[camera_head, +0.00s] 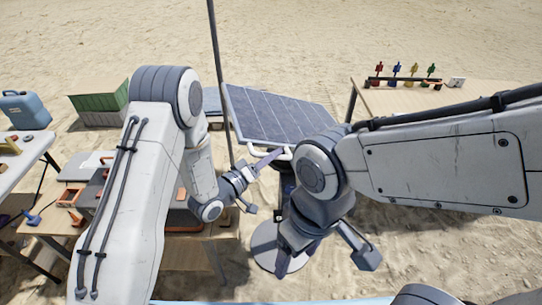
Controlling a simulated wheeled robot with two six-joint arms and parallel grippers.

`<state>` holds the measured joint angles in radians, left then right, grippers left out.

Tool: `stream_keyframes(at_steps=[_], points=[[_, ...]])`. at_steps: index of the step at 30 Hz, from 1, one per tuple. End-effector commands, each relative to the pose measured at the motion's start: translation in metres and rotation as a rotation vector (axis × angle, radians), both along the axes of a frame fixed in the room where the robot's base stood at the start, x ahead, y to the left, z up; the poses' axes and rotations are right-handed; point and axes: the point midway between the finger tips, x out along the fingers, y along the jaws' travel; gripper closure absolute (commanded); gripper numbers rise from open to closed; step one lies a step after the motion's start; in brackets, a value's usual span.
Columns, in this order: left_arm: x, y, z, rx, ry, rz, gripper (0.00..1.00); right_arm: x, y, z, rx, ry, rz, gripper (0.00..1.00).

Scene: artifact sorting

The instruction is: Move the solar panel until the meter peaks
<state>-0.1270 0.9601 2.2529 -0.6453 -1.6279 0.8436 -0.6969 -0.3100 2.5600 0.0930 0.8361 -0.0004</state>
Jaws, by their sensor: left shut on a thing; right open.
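The dark blue gridded solar panel (285,118) stands tilted on a post in the middle, with a white handle (258,152) along its near edge. My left gripper (268,165) is shut, its fingertips at the handle. The exact contact is too small to see clearly. My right gripper (326,254) is open and empty, low in front of the panel's stand, fingers spread. The round grey stand base (266,247) is partly hidden behind it. A small white box (456,83) on the right table may be the meter; its reading cannot be made out.
The right table (385,97) holds several coloured figures. A left workbench (62,222) carries trays and tools. A green crate (98,103) and blue container (27,108) stand at the left. A thin dark pole rises beside the panel. Sand lies open behind.

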Motion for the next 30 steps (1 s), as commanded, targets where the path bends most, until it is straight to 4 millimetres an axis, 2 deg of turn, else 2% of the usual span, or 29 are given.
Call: stream_keyframes(at_steps=[21,30], points=[[0.000,0.000,0.001,0.001,-0.001,0.001,1.00,0.000,0.000,0.000,0.000,0.000,0.000,0.28],[0.004,-0.013,0.025,0.139,0.035,-0.001,1.00,0.000,0.000,0.030,0.000,0.000,-0.001,0.28]])
